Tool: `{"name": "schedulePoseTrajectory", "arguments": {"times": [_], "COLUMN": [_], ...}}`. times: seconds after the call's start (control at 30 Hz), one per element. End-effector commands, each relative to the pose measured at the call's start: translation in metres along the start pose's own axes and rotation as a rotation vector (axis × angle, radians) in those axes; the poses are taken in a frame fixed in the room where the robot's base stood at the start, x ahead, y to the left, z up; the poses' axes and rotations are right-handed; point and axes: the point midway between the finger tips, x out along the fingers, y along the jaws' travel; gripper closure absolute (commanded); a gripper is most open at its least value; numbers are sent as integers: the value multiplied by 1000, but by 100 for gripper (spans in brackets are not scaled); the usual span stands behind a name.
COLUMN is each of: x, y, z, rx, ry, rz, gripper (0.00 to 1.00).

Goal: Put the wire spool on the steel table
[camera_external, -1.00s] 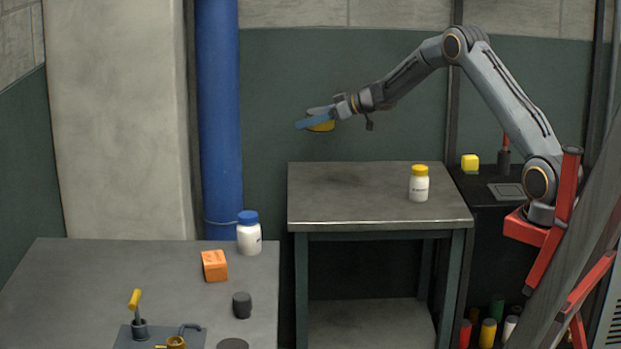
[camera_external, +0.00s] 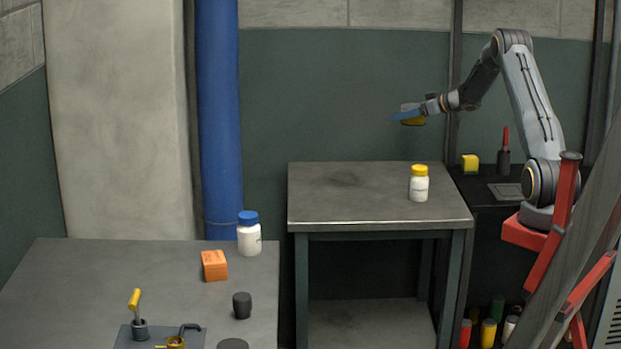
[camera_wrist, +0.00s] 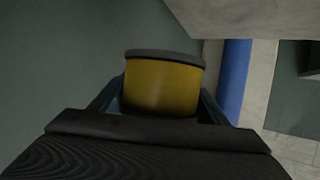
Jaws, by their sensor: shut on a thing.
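My gripper (camera_external: 408,115) is shut on the wire spool (camera_external: 413,121), a yellow cylinder with a grey rim. In the wrist view the spool (camera_wrist: 162,88) sits between the two blue fingers. It is held in the air above the steel table (camera_external: 335,205), over its back right part and clear of its top. The table is grey with a dark frame and a lower shelf.
A white bottle with a yellow cap (camera_external: 419,184) stands on the steel table's right side. The table's left and middle are bare. The front left bench (camera_external: 70,290) holds an orange block (camera_external: 214,265), a blue-capped bottle (camera_external: 249,234) and a dark cup (camera_external: 242,305). A blue pipe (camera_external: 220,120) rises behind.

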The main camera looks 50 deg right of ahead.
Motion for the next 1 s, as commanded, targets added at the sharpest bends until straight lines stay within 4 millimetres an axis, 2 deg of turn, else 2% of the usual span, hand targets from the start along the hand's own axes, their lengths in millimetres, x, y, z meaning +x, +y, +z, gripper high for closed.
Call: {"name": "schedulePoseTrajectory", "arguments": {"times": [0.03,0.2,0.7,1.0], "x": [7,18,46,56], "y": [-3,-3,-4,-4], "z": [11,38,107,129], "rx": [4,4,3,2], "ry": [-3,-3,-2,-2], "rz": [-6,-5,-5,-5], "gripper": [70,70,70,70]}}
